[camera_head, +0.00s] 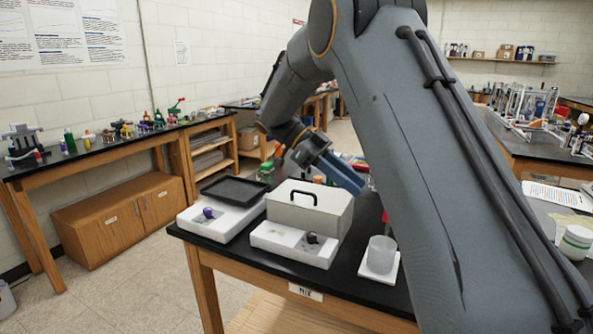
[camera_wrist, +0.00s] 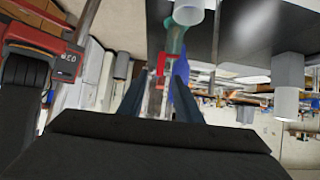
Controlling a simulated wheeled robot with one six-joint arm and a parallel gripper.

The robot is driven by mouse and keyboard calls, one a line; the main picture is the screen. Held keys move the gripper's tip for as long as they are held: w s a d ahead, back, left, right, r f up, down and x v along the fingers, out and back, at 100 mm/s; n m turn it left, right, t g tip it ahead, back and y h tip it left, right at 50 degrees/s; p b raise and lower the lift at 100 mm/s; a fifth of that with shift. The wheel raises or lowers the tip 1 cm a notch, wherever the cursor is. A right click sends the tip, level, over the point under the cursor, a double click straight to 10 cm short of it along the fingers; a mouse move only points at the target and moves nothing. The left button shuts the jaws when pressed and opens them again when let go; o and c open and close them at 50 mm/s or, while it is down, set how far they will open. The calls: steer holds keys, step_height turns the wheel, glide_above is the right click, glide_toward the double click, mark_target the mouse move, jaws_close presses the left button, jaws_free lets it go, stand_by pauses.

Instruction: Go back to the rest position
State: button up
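My gripper (camera_head: 342,176) hangs in the air over the black-topped table (camera_head: 352,283), above and behind the grey lidded box (camera_head: 309,211). Its blue-grey fingers point down and to the right in the head view. In the wrist view the two fingers of my gripper (camera_wrist: 157,92) stand apart with a gap between them. Red and clear things show through that gap, and they seem to lie beyond the fingers. I see nothing clearly held. My arm covers much of the right side of the head view.
A white jar (camera_head: 575,242) is at the right. A red device with a display (camera_wrist: 42,50) shows in the wrist view.

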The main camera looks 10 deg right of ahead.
steer(key=s+a+f+n+t+y, duration=0.2)
steer(key=s+f+n+t+y, duration=0.2)
steer(key=s+f+n, duration=0.5)
steer(key=s+a+f+n+t+y+b, duration=0.1)
steer(key=s+f+n+t+y, duration=0.3)
steer(key=s+f+n, duration=0.5)
steer(key=shift+s+a+f+n+y+b, duration=0.25)
steer(key=shift+s+a+n+y, duration=0.6)
steer(key=shift+n, duration=2.55)
steer(key=shift+w+r, duration=0.1)
